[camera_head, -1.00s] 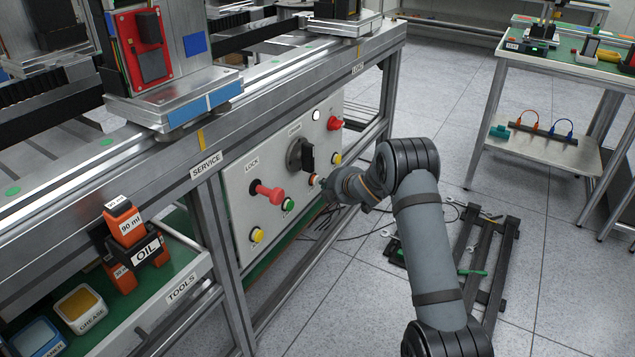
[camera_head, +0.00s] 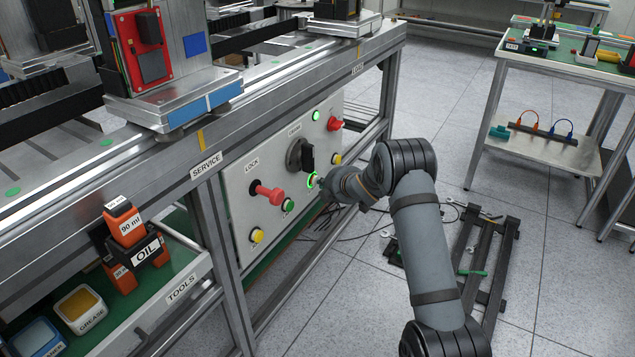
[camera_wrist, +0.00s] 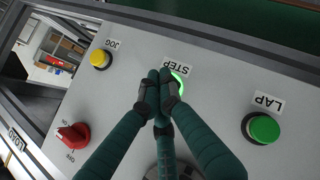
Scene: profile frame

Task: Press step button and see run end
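The grey control panel (camera_head: 235,185) faces the aisle under the machine bench. Its STEP button (camera_head: 312,181) glows with a green ring; in the wrist view the lit button (camera_wrist: 181,80) shows just beside my fingertips, partly hidden by them. My gripper (camera_head: 322,184) is at this button in the head view. In the wrist view my gripper (camera_wrist: 161,80) has its dark fingers drawn together with nothing between them. The tips overlap the button; how deep it is pressed cannot be told. A small indicator light (camera_head: 316,115) high on the panel is green.
Near the button are a green LAP button (camera_wrist: 263,129), a yellow JOG button (camera_wrist: 100,59), a red switch (camera_wrist: 72,136) and a black rotary knob (camera_head: 300,156). A black floor frame (camera_head: 486,260) stands right of my arm.

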